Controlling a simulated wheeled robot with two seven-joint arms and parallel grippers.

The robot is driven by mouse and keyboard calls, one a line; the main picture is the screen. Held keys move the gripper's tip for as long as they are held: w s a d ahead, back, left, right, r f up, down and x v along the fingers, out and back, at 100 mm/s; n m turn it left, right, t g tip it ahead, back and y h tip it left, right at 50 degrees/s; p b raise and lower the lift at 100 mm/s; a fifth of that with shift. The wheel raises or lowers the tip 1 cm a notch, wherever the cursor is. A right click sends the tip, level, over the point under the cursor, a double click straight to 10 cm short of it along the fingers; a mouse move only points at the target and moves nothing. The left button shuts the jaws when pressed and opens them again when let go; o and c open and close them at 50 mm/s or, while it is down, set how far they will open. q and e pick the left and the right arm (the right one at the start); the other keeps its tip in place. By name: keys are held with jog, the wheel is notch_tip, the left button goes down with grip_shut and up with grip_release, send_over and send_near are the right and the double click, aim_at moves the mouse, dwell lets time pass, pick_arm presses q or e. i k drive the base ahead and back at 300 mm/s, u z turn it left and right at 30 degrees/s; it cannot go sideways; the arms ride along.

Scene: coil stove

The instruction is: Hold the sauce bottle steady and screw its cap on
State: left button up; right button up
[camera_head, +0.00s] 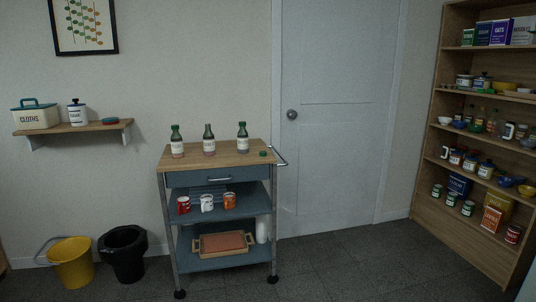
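Three sauce bottles with white labels stand upright on the wooden top of a cart. They are the left bottle (177,147), the middle bottle (209,146) and the right bottle (242,144). The left and right bottles appear to have wide green caps on. The middle bottle shows a narrower neck and seems uncapped, though it is small at this distance. A small green cap (263,153) lies on the cart top at its right end, apart from the bottles. Neither of my grippers is in view.
The cart (219,179) has a handle (279,158) on its right, mugs (207,202) on the middle shelf and a tray (223,254) below. A yellow bucket (72,266) and black bin (123,259) stand left. A stocked bookcase (453,222) is right. The floor in front looks clear.

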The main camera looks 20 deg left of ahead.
aim_at(209, 140)
jog(key=z, duration=0.2)
jog(key=i, duration=1.85)
jog(key=u, duration=1)
jog(key=i, duration=1.2)
jog(key=u, duration=1.25)
